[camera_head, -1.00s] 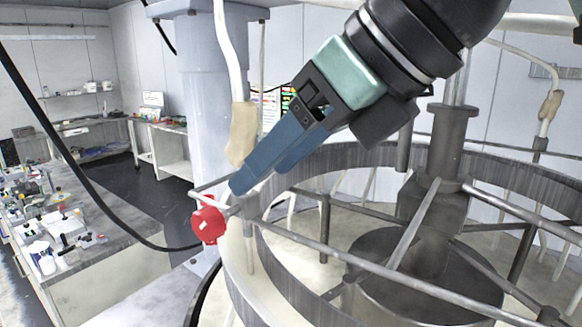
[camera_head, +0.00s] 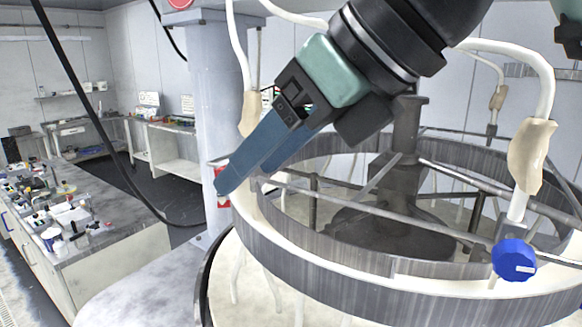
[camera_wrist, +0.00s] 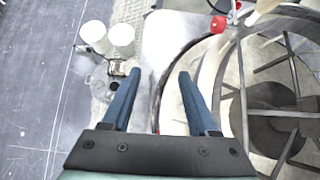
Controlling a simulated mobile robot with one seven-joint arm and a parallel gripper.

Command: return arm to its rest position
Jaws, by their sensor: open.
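My gripper (camera_head: 245,178) is open and empty, pointing down and left in the head view. Its two blue fingers are in front of the grey column and the left rim of the round machine. In the wrist view my gripper (camera_wrist: 160,74) has its fingers apart with nothing between them. A red knob (camera_wrist: 217,24) shows beyond the right finger in the wrist view. In the head view, the fingers partly cover a small red and white patch, and I cannot tell what it is.
The round polishing machine (camera_head: 330,268) fills the right, with a blue knob (camera_head: 515,260) on a hanging pipe at its front. A grey column (camera_head: 205,110) stands behind my gripper. A cluttered bench (camera_head: 125,215) is at left. Dark floor lies open between the benches.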

